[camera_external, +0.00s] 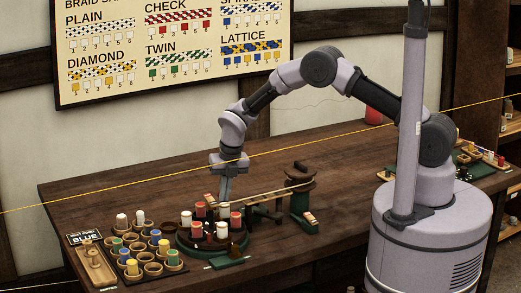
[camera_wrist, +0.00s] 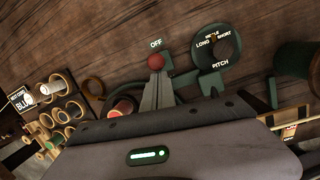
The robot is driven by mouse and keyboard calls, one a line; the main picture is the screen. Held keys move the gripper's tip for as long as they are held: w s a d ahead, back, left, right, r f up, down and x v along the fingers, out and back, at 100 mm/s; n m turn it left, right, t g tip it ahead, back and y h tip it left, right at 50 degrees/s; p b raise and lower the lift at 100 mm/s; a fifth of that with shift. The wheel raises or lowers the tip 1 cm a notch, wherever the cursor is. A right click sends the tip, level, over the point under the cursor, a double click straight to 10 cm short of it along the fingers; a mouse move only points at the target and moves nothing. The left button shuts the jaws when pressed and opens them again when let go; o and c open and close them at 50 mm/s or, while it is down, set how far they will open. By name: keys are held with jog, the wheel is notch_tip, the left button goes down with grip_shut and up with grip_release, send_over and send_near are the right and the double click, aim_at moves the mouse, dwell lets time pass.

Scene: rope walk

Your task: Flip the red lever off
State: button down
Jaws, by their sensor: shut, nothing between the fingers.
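The red lever's round knob (camera_wrist: 156,62) shows in the wrist view, just below the white OFF label (camera_wrist: 156,44). Its shaft and base are hidden behind my fingers. My gripper (camera_wrist: 158,76) is shut and empty, and its tips overlap the lower edge of the knob in the picture. I cannot tell whether they touch it. In the external view my gripper (camera_external: 225,200) points down at the back of the green round braiding machine (camera_external: 190,250). The lever cannot be made out there.
A pitch dial (camera_wrist: 220,45) sits right of the lever. Red and white bobbins stand on the machine. A rack of bobbin cups (camera_external: 145,268) is at left, beside a NEXT CORD BLUE sign (camera_external: 84,237). A dark post (camera_external: 300,180) stands at right.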

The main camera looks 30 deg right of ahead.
jog(key=shift+w+r+p, duration=0.2)
jog(key=shift+w+p, duration=0.35)
jog(key=shift+w, duration=0.25)
jog(key=shift+w+r, duration=0.35)
jog(key=shift+w, duration=0.25)
jog(key=shift+w+r+p, duration=0.1)
jog(key=shift+w+p, duration=0.05)
jog(key=shift+p, duration=0.15)
jog(key=shift+r, duration=0.1)
jog(key=w+r+p, duration=0.3)
jog(key=r+p, duration=0.3)
jog(key=r, duration=0.1)
jog(key=shift+w+d+r, duration=0.15)
jog(key=shift+d+r, duration=0.1)
jog(key=shift+d, duration=0.1)
